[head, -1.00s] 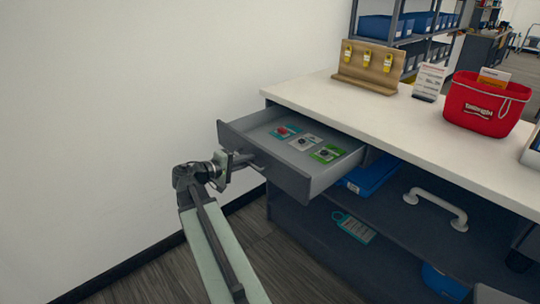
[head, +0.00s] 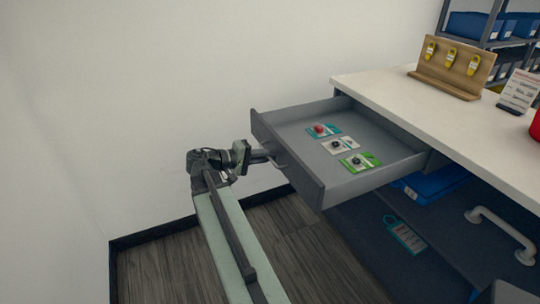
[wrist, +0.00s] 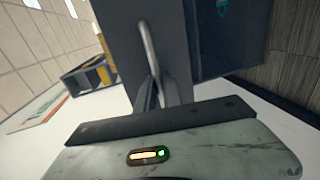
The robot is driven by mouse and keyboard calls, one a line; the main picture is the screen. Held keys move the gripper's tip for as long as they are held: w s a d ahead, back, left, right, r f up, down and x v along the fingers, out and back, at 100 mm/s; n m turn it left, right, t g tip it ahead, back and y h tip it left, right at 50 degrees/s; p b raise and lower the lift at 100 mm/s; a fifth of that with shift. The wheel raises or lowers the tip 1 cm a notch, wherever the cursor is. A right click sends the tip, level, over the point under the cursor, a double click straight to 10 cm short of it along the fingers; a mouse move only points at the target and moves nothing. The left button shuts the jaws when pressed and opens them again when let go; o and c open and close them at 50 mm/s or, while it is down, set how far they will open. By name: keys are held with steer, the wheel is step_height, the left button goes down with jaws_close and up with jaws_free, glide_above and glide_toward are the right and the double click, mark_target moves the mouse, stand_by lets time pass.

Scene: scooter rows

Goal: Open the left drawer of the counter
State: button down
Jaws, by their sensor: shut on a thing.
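The left drawer (head: 300,172) of the counter (head: 372,82) stands pulled well out in the head view, a grey tray with three small cards inside: a teal one with a red part (head: 323,130), a white one (head: 340,145) and a green one (head: 360,162). My gripper (head: 266,157) is at the drawer's front and shut on its handle. In the wrist view the handle (wrist: 148,45) is a grey bar running down to my gripper (wrist: 158,92), against the dark drawer front. The fingertips are partly hidden in both views.
A wooden board with yellow tags (head: 452,68) and a small sign (head: 519,90) stand on the counter. Below are a blue bin (head: 432,184), a teal tag (head: 404,235) and a white handle (head: 500,235). A white wall is left; floor is free before the drawer.

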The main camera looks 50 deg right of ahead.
steer(key=shift+w+d+r, duration=0.1)
steer(key=shift+d, duration=0.1)
steer(key=c, duration=1.8)
jaws_free()
steer(key=shift+o, duration=0.2)
steer(key=p+v, duration=0.1)
steer(key=v, duration=0.6)
steer(key=shift+a+p, duration=0.3)
steer(key=shift+a, duration=0.05)
steer(key=shift+w, duration=0.1)
